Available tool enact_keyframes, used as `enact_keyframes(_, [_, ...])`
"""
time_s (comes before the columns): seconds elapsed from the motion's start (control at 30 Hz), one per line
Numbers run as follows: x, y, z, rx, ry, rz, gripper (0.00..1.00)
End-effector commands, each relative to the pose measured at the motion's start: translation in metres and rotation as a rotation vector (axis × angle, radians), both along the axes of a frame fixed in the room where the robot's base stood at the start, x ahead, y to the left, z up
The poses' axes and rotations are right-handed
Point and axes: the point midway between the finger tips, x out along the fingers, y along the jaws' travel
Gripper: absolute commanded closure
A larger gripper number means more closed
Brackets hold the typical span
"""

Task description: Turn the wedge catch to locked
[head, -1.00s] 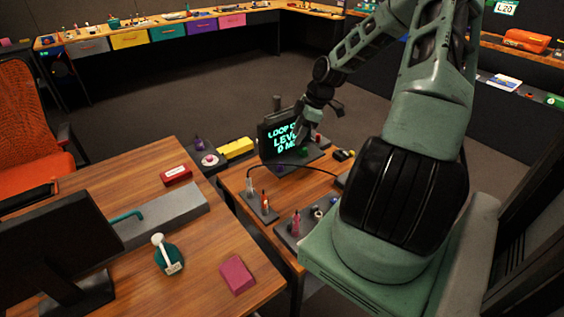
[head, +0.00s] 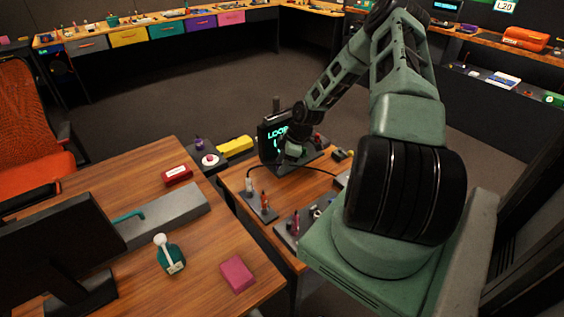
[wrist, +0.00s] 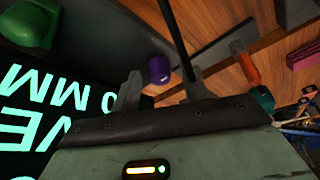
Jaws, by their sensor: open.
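My gripper (head: 292,152) is low in front of the dark display panel (head: 265,148) in the head view, covering part of its lit text. In the wrist view my gripper (wrist: 160,86) is open, with its two dark fingers apart. A purple knob (wrist: 158,70) shows between and beyond the fingertips, with a visible gap. A green rounded part (wrist: 32,22) is on the dark panel at the upper left. I cannot tell which part is the wedge catch or how it is turned; my gripper and arm hide part of the panel base.
An orange-handled object (wrist: 248,68) stands right of the fingers in the wrist view. A black cable (head: 290,169) arches over the wooden table. A small rack (head: 260,205) and a dark tray (head: 290,238) stand nearer. A yellow block (head: 236,147) lies left of the display.

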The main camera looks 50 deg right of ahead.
Motion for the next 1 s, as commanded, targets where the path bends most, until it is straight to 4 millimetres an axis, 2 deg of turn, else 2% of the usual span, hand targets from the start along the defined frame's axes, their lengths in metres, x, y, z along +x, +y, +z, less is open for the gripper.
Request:
enact_keyframes(0.07, [0.0,0.0,0.0001,0.0,0.0,0.0,0.55])
enact_keyframes(0.1, [0.0,0.0,0.0001,0.0,0.0,0.0,0.61])
enact_keyframes(0.23, [0.0001,0.0,0.0004,0.0,0.0,0.0,0.97])
enact_keyframes(0.27, [0.0001,0.0,0.0004,0.0,0.0,0.0,1.0])
enact_keyframes(0.67, [0.0001,0.001,0.0003,0.0,0.0,-0.057,1.0])
enact_keyframes(1.0, [-0.0006,0.0026,-0.0002,-0.002,0.0,-0.305,1.0])
